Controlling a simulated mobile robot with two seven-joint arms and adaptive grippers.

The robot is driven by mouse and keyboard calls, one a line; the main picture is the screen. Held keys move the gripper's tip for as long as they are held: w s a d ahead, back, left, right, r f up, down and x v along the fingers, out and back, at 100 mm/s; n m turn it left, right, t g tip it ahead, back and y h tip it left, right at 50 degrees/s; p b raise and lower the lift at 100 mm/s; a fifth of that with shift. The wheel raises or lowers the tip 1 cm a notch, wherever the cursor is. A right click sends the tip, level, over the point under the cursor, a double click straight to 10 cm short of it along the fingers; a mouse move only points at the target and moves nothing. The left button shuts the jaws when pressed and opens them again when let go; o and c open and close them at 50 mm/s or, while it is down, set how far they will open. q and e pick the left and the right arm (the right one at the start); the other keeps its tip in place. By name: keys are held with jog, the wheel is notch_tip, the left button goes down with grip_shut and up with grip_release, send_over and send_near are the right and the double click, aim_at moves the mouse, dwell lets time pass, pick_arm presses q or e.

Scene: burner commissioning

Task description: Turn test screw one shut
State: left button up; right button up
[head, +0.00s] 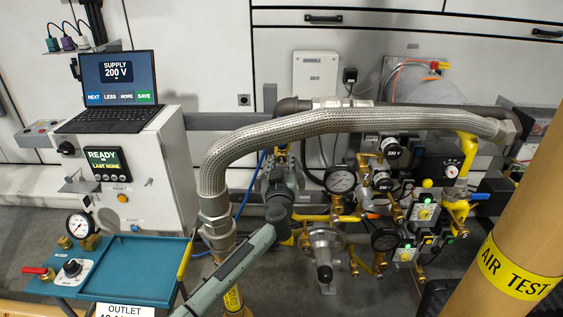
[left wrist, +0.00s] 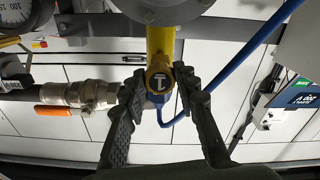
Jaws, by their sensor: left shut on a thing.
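A brass test screw (left wrist: 159,82) with a white T on its dark face sits on a yellow pipe in the left wrist view. My left gripper (left wrist: 158,90) has one dark finger on each side of it and is shut on it. In the head view my left gripper (head: 283,165) is below the braided hose, among the pipework. My right gripper is not in view.
A braided hose (head: 330,124) arches over my left gripper. Gauges and valves (head: 385,200) crowd its right. A blue tube (left wrist: 245,62) runs close to the fingers. An orange-handled valve (left wrist: 80,94) is at left. A laptop (head: 120,85) and a tan AIR TEST post (head: 515,240) flank the area.

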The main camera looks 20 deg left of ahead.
pick_arm(q)
jog(key=shift+f, duration=0.1)
jog(key=o, duration=1)
jog(key=shift+o, duration=0.8)
jog(key=v, duration=1.2)
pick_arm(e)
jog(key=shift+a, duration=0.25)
